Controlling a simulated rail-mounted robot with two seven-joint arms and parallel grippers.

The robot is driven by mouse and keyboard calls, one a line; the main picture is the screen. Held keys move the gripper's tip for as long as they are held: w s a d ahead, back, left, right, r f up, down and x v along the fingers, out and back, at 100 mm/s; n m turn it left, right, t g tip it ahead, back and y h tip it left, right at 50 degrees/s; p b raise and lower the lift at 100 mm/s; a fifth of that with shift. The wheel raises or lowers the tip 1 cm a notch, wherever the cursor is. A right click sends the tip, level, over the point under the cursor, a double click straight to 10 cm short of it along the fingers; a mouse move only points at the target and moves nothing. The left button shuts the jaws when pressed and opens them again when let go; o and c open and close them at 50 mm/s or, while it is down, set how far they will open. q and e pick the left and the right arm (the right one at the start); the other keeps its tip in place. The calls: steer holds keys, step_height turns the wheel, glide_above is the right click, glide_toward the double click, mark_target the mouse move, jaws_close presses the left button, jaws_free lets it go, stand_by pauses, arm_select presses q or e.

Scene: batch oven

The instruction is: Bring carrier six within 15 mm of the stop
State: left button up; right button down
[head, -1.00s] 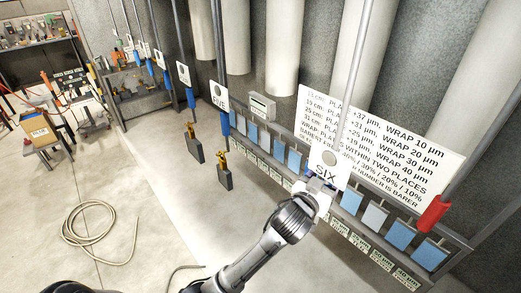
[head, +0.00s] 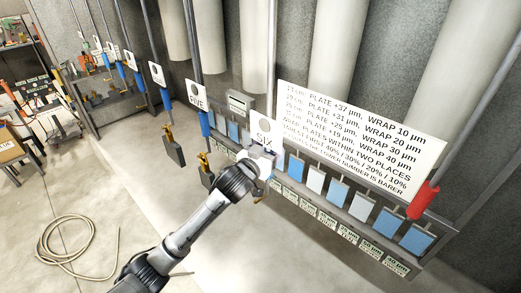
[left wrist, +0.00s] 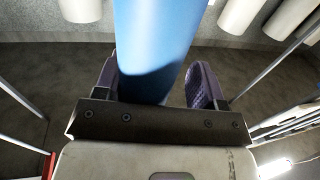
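Carrier six is a hanging rod with a white SIX plate (head: 262,131), in the middle of the head view. My left gripper (head: 266,157) is at its blue handle, just below the plate, and mostly hides its lower part. In the left wrist view the blue handle (left wrist: 155,45) stands between the fingers of my left gripper (left wrist: 155,85). It is close to the left finger, with a gap to the right finger. Carrier five (head: 197,97) hangs to the left, apart from six. I cannot identify the stop for certain. My right gripper is not in view.
A red sleeve (head: 423,200) on a rod hangs at the right. A white instruction board (head: 360,140) and a rack of blue and grey plates (head: 338,193) stand behind. More carriers hang at the far left. A coiled hose (head: 75,245) lies on the floor.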

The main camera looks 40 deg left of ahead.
arm_select(q)
steer(key=shift+a, duration=0.35)
steer(key=s+d+p, duration=0.2)
steer(key=s+p, duration=0.3)
steer(key=s, duration=1)
steer(key=shift+s, duration=0.35)
stand_by(1.0)
stand_by(0.5)
